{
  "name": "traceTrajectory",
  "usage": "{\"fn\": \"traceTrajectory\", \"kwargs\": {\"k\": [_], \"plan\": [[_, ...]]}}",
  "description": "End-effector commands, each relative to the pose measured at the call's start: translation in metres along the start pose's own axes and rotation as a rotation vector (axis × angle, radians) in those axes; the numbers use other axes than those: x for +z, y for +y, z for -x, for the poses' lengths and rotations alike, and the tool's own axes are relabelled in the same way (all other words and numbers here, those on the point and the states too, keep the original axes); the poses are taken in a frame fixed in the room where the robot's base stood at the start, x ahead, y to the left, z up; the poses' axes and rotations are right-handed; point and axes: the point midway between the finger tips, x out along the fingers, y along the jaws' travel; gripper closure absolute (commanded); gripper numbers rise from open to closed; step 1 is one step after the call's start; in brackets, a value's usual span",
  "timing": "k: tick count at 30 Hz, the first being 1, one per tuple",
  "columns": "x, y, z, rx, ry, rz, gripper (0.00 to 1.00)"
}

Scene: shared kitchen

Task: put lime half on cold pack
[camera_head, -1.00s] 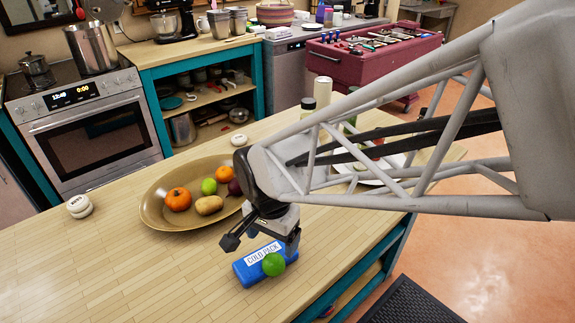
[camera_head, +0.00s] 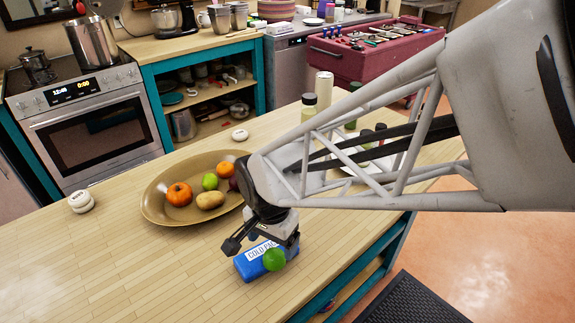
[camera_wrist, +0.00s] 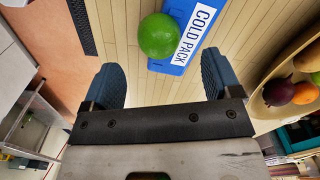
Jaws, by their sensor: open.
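The blue cold pack (camera_head: 247,269), with a white label, lies on the wooden counter near its front edge. The green lime half (camera_head: 274,260) shows at the right end of the cold pack, rounded side visible, and looks to rest on it. In the wrist view the lime half (camera_wrist: 159,36) overlaps the edge of the cold pack (camera_wrist: 172,69). My gripper (camera_head: 262,241) is close by the cold pack, partly covering it in the head view. In the wrist view its two fingers (camera_wrist: 160,85) are wide apart with nothing between them, the lime beyond the tips.
A brown oval platter (camera_head: 158,209) with fruit and a potato stands behind and left of the gripper. White round timers (camera_head: 81,201) sit on the counter. Bottles (camera_head: 309,104) and a tray stand behind my arm. The counter's left front is clear.

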Motion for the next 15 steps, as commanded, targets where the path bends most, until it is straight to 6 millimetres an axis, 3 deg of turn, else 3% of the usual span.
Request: {"fn": "traceTrajectory", "kwargs": {"k": [8,15], "plan": [[0.000,0.000,-0.005,0.000,0.000,0.000,0.16],[0.000,0.002,-0.029,0.001,-0.001,0.000,0.16]]}}
